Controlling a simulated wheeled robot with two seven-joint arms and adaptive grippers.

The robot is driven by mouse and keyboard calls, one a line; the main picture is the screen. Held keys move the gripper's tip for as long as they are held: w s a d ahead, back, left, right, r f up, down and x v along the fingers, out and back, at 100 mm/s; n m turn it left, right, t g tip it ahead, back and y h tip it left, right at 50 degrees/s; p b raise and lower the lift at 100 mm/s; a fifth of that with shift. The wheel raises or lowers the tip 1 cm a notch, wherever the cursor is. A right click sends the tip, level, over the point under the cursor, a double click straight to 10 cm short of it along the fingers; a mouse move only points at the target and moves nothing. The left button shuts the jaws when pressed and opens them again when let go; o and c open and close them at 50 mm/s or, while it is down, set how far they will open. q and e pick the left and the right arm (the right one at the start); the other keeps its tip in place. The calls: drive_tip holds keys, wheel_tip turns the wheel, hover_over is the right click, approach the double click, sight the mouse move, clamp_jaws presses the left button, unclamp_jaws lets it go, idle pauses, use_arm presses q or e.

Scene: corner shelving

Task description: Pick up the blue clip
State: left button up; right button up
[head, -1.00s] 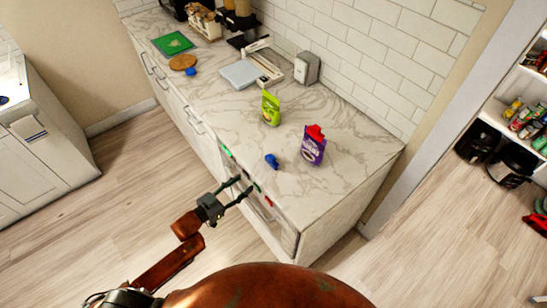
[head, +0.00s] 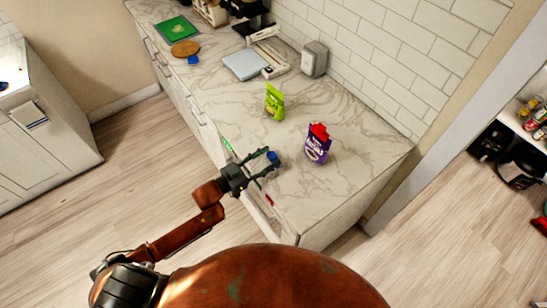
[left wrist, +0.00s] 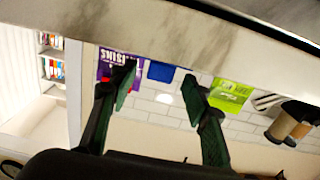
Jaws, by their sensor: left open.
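The blue clip (head: 273,156) lies on the marble counter near its front edge, in front of the purple bag. My left gripper (head: 268,165) is open at the counter's front edge, its fingertips close to the clip. In the left wrist view, the blue clip (left wrist: 161,70) shows between the two spread fingers (left wrist: 160,84), with nothing held. Whether a finger touches it I cannot tell. My right gripper is not in view.
A purple bag (head: 317,147) with a red clip and a green bag (head: 274,102) stand behind the clip. Another small blue thing (head: 193,60) lies by the round wooden board (head: 185,48). A tiled wall backs the counter (head: 235,110).

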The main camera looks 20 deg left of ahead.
use_arm(q)
drive_tip(key=shift+x, duration=0.8)
drive_tip(key=shift+w+d, duration=0.2)
drive_tip(key=shift+d, duration=0.1)
drive_tip(key=shift+w+d, duration=0.1)
drive_tip(key=shift+w, duration=0.1)
drive_tip(key=shift+c, duration=0.2)
drive_tip(key=c, duration=0.9)
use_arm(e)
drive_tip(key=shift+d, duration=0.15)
use_arm(q)
drive_tip(key=shift+o, duration=0.2)
